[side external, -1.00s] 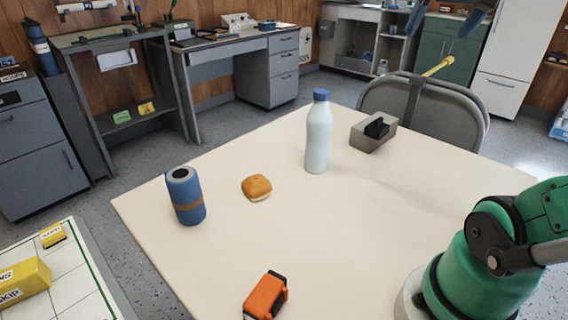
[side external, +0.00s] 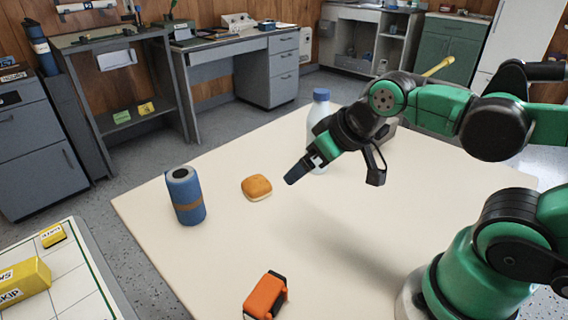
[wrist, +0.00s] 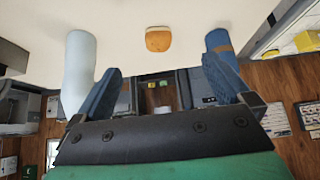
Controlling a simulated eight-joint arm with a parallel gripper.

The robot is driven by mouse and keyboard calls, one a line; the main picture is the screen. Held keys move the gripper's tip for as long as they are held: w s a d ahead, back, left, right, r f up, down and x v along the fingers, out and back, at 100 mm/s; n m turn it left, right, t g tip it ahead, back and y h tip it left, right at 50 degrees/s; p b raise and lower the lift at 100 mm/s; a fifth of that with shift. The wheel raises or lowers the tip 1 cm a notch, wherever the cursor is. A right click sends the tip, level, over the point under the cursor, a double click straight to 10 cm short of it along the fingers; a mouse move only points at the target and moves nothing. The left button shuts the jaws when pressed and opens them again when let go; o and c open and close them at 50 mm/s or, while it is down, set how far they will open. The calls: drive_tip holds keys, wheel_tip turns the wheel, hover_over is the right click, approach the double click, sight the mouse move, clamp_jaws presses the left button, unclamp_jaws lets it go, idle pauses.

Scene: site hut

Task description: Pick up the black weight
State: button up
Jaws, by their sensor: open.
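My gripper (side external: 336,176) is open and empty above the middle of the table, in front of the white bottle. Its two blue-tipped fingers also show spread apart in the wrist view (wrist: 163,78). The black weight appears to be the small black block seen one second ago in an open grey box at the back of the table, right of the bottle. My arm now covers that spot in the side view, so the block is hidden. I cannot make it out in the wrist view.
On the cream table (side external: 225,270) stand a white bottle with a blue cap (side external: 321,95), a blue cylinder with a brown band (side external: 186,197), a bun (side external: 257,187) and an orange-and-black item (side external: 265,296). A yellow-handled thing (side external: 439,66) shows behind.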

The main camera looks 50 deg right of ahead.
wheel_tip(320, 180, up, 11)
drive_tip(key=w+d+f+m+g+h, duration=0.15)
drive_tip(key=d+m+g+h, duration=0.25)
drive_tip(key=d+m+h, duration=0.7)
drive_tip(key=w+d+m+g+h, duration=0.3)
drive_tip(key=d+m, duration=0.4)
drive_tip(key=d, duration=1.1)
drive_tip(key=shift+y, duration=0.3)
drive_tip(key=d+f, duration=0.1)
drive_tip(key=f, duration=0.4)
drive_tip(key=d+f, duration=0.1)
drive_tip(key=f, duration=0.5)
drive_tip(key=d+f, duration=0.2)
drive_tip(key=f, duration=0.4)
drive_tip(key=shift+s+d+f, duration=0.1)
drive_tip(key=shift+f, duration=0.05)
clamp_jaws()
